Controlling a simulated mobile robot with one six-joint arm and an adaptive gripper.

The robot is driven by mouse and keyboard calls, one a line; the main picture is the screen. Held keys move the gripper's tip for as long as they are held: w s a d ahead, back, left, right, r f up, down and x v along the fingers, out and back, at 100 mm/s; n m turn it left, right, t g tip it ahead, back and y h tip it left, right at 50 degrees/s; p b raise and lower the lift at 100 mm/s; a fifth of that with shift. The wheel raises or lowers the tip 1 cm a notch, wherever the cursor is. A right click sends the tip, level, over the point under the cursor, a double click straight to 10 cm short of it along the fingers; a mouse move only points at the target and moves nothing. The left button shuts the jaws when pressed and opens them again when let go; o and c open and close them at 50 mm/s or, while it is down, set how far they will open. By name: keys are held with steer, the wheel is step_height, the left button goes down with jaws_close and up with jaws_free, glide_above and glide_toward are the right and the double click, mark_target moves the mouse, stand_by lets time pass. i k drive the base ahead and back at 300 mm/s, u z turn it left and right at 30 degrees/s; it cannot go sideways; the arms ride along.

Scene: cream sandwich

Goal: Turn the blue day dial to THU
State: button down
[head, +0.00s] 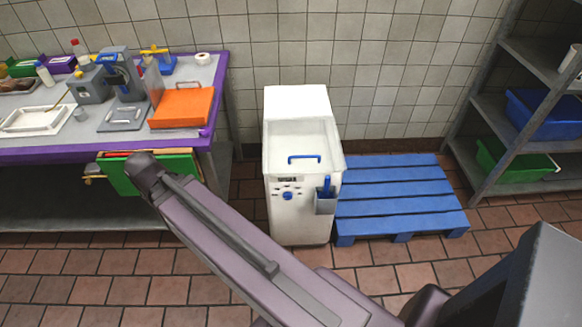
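A round blue knob (287,196) is on the front panel of a white machine (300,225) near the middle of the head view. Small dark marks sit around it, too small to read. A grey device (121,70) with a blue part (106,58) stands on the table at the left. I cannot tell which of these blue parts is the day dial, and no day lettering is legible. My arm crosses the lower middle of the view and reaches up to the left, in front of the table. My gripper does not show.
The purple-edged table (190,146) is crowded with an orange box (181,107), a white tray (38,119) and other items. A green board (165,172) hangs below its edge. A blue pallet (400,200) and shelves (540,60) stand right. Bare tiled floor (60,290) lies lower left.

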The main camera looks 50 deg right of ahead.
mark_target(287, 195)
steer(key=u, duration=0.1)
steer(key=k, duration=1.5)
steer(key=z, duration=1.2)
steer(key=i, duration=1.05)
steer(key=u, duration=0.05)
